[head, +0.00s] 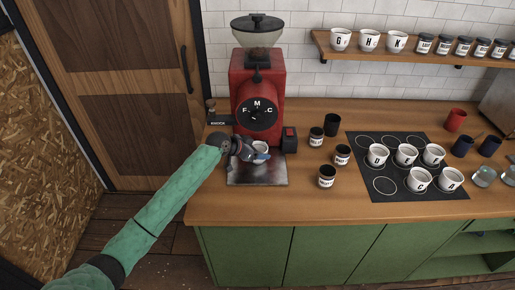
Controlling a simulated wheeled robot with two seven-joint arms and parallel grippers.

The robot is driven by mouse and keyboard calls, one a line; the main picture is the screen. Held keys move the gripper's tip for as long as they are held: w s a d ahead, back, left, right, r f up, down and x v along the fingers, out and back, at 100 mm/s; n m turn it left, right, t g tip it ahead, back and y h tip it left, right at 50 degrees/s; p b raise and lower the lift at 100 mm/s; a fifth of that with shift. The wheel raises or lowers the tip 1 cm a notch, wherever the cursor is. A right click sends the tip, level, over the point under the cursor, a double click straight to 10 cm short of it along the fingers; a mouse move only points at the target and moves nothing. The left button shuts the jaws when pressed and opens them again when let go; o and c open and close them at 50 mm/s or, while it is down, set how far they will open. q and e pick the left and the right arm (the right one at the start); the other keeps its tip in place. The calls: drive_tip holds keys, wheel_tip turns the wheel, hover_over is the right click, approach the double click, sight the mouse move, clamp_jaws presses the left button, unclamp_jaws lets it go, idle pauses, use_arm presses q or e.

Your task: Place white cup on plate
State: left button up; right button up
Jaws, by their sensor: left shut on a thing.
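A white cup (261,147) is under the red grinder's front, above the near part of the metal plate (258,178). I cannot tell whether its base touches the plate. My left gripper (257,155) reaches in from the left and is shut on the cup, hiding part of its side. The flat, shiny plate lies on the wooden counter at the grinder's foot, its back part covered by the gripper and cup. My right gripper is not in view.
The red grinder (257,85) rises right behind the cup. Dark jars (327,176) stand to the right. A black mat (384,196) holds several lettered white cups (419,180). Red and dark cups (455,120) stand far right. Some counter in front of the mat is clear.

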use_arm(q)
drive_tip(key=shift+f, duration=0.15)
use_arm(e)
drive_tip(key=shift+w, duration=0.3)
use_arm(q)
drive_tip(key=o, duration=1.2)
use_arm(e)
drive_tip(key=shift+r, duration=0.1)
use_arm(q)
drive_tip(key=shift+r, duration=0.2)
drive_tip(key=shift+s+a, duration=0.15)
drive_tip(key=shift+a, duration=0.2)
drive_tip(key=b+v, duration=0.2)
drive_tip(key=v, duration=0.2)
drive_tip(key=shift+s+a, duration=0.15)
drive_tip(key=shift+r+b+v, duration=0.25)
drive_tip(key=shift+b+v, duration=0.95)
drive_tip(key=shift+v, duration=2.35)
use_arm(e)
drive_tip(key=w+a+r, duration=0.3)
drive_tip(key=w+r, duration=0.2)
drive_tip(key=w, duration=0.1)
